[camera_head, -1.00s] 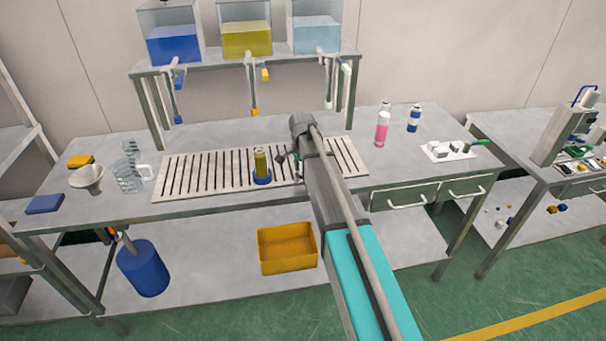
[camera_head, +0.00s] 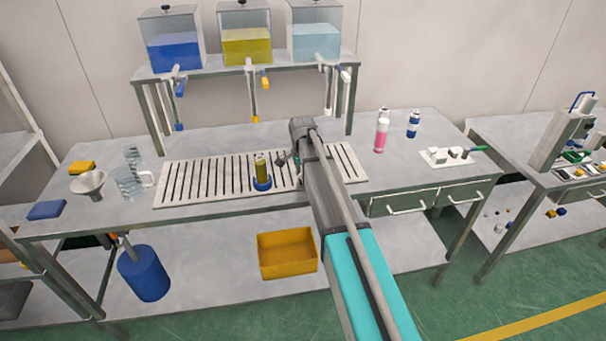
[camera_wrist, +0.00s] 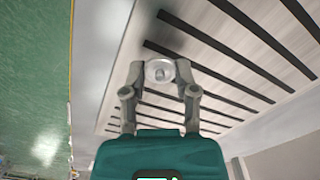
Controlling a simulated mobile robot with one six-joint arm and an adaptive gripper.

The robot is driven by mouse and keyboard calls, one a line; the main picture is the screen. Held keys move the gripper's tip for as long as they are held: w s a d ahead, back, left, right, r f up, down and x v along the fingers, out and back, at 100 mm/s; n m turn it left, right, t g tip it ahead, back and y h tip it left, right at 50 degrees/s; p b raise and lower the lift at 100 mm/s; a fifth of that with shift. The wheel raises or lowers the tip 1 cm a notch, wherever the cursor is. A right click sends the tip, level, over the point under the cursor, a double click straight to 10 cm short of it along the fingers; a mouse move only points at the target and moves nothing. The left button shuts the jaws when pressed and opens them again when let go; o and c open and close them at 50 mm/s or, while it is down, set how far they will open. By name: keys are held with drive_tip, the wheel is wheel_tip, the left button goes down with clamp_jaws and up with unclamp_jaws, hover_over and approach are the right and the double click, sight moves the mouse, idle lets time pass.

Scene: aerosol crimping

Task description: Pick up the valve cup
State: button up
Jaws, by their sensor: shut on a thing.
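The valve cup (camera_wrist: 159,71) is a small round silvery disc with a raised centre. In the wrist view it sits between the two fingertips of my gripper (camera_wrist: 160,84), which are shut on it. The slotted drain grate of the bench lies beyond it in that view. In the head view my arm covers most of my gripper and I cannot make out the valve cup there. A yellow-green can (camera_head: 261,167) stands upright in a blue round holder (camera_head: 262,184) on the grate, just left of my arm's end.
The slotted grate (camera_head: 175,183) covers the bench middle. Three liquid tanks (camera_head: 247,46) stand on a shelf behind. A funnel (camera_head: 89,184) and beakers (camera_head: 127,184) are left; pink (camera_head: 381,134) and blue-white (camera_head: 413,124) bottles are right. A yellow bin (camera_head: 287,254) sits below.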

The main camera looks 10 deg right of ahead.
drive_tip(key=shift+r+p, duration=0.4)
drive_tip(key=shift+r, duration=0.25)
drive_tip(key=s+a+r+p, duration=0.1)
drive_tip(key=s+r+p, duration=0.9)
drive_tip(key=s, duration=0.4)
drive_tip(key=shift+a+r, duration=0.15)
drive_tip(key=shift+r, duration=0.05)
drive_tip(key=shift+f+b, duration=0.45)
drive_tip(key=shift+f, duration=0.2)
